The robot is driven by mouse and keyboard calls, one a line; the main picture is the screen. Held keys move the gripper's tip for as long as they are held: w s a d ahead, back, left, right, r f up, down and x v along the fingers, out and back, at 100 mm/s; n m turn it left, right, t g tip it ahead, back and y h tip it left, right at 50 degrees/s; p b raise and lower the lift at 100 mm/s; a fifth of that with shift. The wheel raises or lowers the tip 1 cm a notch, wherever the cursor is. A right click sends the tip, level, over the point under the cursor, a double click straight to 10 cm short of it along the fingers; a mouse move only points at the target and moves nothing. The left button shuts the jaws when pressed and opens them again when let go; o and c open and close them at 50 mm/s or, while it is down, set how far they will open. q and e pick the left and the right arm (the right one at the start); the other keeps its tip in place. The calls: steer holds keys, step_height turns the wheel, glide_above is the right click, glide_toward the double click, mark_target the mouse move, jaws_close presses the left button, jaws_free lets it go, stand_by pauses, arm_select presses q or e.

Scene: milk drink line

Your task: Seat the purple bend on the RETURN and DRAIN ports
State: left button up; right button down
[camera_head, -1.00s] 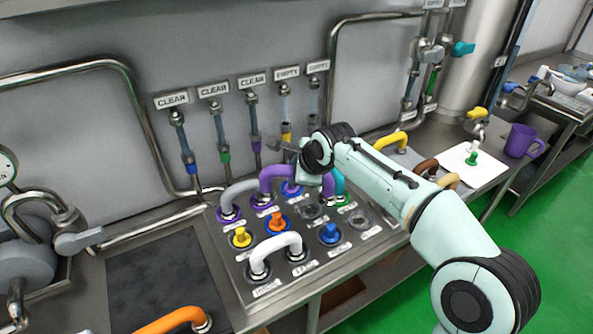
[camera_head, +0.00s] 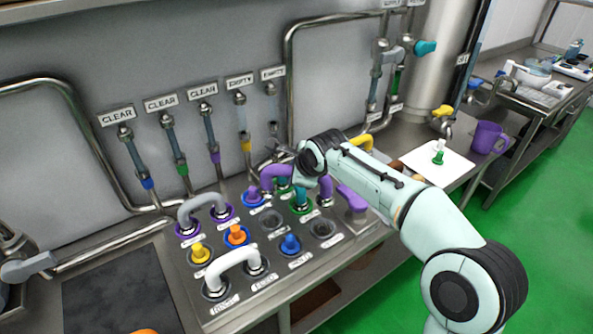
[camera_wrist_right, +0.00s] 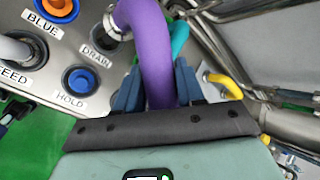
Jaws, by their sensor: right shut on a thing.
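The purple bend (camera_head: 272,172) is in the right gripper above the back part of the port panel. In the right wrist view the purple bend (camera_wrist_right: 150,50) runs between the blue fingers of my right gripper (camera_wrist_right: 158,92), which is shut on it. Its visible metal end is close to the DRAIN port (camera_wrist_right: 104,38); I cannot tell whether they touch. In the head view my right gripper (camera_head: 303,168) is partly hidden by its own wrist. The bend's middle is hidden there too. The RETURN label cannot be read. My left gripper is not in view.
A teal bend (camera_head: 302,196) stands close to the purple one. A grey bend (camera_head: 202,200) and a white bend (camera_head: 236,258) sit on the panel's left side. A blue cap (camera_head: 290,243) fills the HOLD port. A purple handle (camera_head: 350,198) stands at the right.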

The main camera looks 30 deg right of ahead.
arm_select(q)
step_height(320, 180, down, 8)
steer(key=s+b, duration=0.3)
steer(key=b, duration=0.4)
arm_select(e)
steer(key=shift+f, duration=5.8)
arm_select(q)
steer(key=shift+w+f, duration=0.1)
arm_select(e)
steer(key=c, duration=0.6)
jaws_free()
steer(key=shift+f, duration=0.15)
